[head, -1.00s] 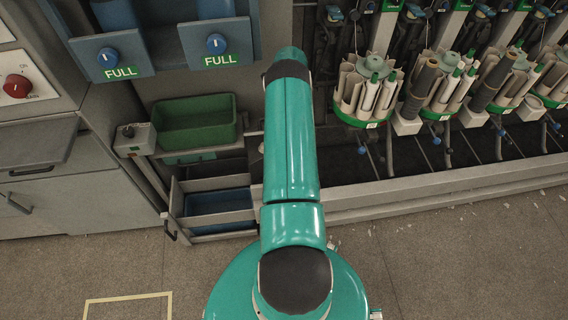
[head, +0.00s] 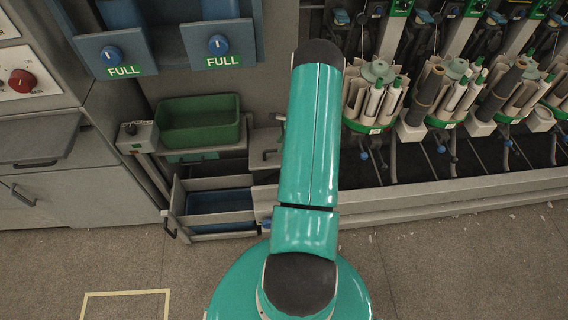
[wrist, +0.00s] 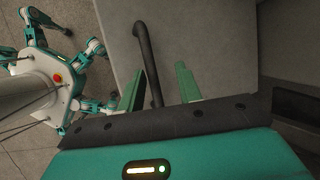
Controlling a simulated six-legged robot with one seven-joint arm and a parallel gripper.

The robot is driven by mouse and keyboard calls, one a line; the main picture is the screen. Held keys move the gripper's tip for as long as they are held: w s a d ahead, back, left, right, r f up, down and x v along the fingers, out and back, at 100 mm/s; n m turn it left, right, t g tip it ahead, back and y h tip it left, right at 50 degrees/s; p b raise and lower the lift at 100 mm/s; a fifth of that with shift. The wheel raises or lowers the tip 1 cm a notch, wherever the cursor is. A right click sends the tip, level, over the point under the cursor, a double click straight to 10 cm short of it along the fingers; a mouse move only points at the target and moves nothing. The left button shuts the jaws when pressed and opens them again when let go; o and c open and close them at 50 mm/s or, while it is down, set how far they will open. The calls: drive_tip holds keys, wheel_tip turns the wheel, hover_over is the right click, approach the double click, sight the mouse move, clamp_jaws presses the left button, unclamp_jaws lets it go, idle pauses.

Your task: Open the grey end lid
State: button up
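A grey panel with a dark bar handle, which I take as the grey end lid (head: 262,136), shows in the head view just left of my arm, right of the green bin. In the wrist view a flat grey surface (wrist: 205,35) fills the middle, with a dark bent bar handle (wrist: 146,55) on it. My gripper (wrist: 161,70) is open. Its two green fingers stand on either side of the handle's lower part, the left finger closer to it. I cannot tell whether a finger touches it. In the head view my gripper is hidden behind my arm.
A green bin (head: 200,135) and an open drawer with a blue inside (head: 219,200) are left of the lid. A small switch box (head: 137,137) stands beside the bin. Racks of yarn cones (head: 375,95) stand right.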

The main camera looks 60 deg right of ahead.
drive_tip(key=s+a+f, duration=0.1)
drive_tip(key=f, duration=0.1)
drive_tip(key=s+a+f, duration=0.1)
drive_tip(key=f, duration=0.2)
drive_tip(key=s+a+f, duration=0.1)
drive_tip(key=f, duration=0.1)
drive_tip(key=shift+f, duration=0.15)
drive_tip(key=shift+a+f+h, duration=0.1)
drive_tip(key=shift+f+h, duration=0.2)
drive_tip(key=shift+f, duration=0.05)
